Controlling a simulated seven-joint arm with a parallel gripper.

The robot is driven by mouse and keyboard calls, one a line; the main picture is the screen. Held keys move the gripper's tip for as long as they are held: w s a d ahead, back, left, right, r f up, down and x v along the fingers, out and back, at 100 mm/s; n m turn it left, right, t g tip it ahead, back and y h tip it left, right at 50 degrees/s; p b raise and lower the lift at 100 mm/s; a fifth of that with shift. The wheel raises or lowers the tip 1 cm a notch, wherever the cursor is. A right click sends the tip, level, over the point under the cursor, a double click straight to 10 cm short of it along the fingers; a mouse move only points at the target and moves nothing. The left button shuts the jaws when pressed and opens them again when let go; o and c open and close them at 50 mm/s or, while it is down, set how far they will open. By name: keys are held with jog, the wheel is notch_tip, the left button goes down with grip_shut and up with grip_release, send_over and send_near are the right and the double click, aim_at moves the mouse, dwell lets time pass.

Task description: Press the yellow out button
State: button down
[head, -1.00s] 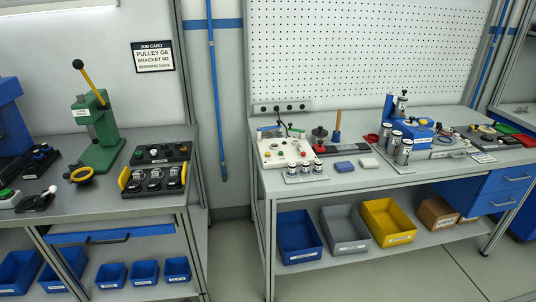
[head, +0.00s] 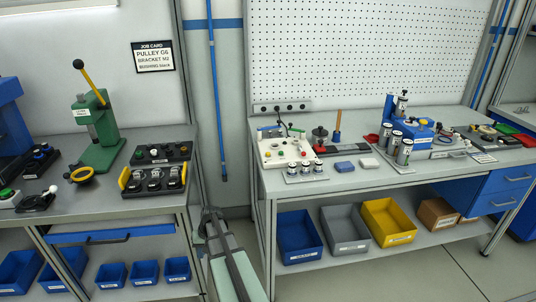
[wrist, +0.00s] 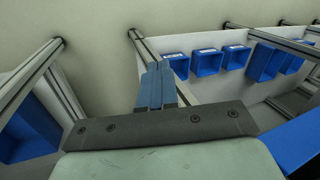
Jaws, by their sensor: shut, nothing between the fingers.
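I cannot surely make out a yellow out button. Small buttons or lamps sit on a black control box (head: 160,152) at the back of the left bench, too small to read. A cream panel (head: 284,149) on the right bench also carries small coloured controls. My gripper (head: 211,213) is low in the gap between the two benches in the head view, apart from both boxes. In the wrist view my gripper (wrist: 160,68) shows its blue-grey fingers together, with nothing between them.
The left bench (head: 100,204) holds a green press (head: 98,135), a yellow ring and a black switch box with yellow handles (head: 155,180). The right bench (head: 340,181) holds cylinders and a blue block. Blue bins (wrist: 207,62) show in the wrist view. Bare floor lies at right.

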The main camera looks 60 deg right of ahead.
jog(key=w+d+r+m+t, duration=0.1)
jog(key=w+d+r+t, duration=0.15)
jog(key=d+r, duration=0.75)
notch_tip(320, 180, up, 32)
jog(key=m+t+h, duration=0.3)
jog(key=t+h, duration=0.1)
send_over(268, 154)
jog(key=shift+s+d+f, duration=0.1)
jog(key=shift+s+d, duration=0.15)
jog(key=shift+d, duration=0.2)
jog(key=shift+f, duration=0.1)
jog(key=shift+f, duration=4.3)
jog(key=shift+f, duration=0.15)
jog(key=shift+f, duration=0.3)
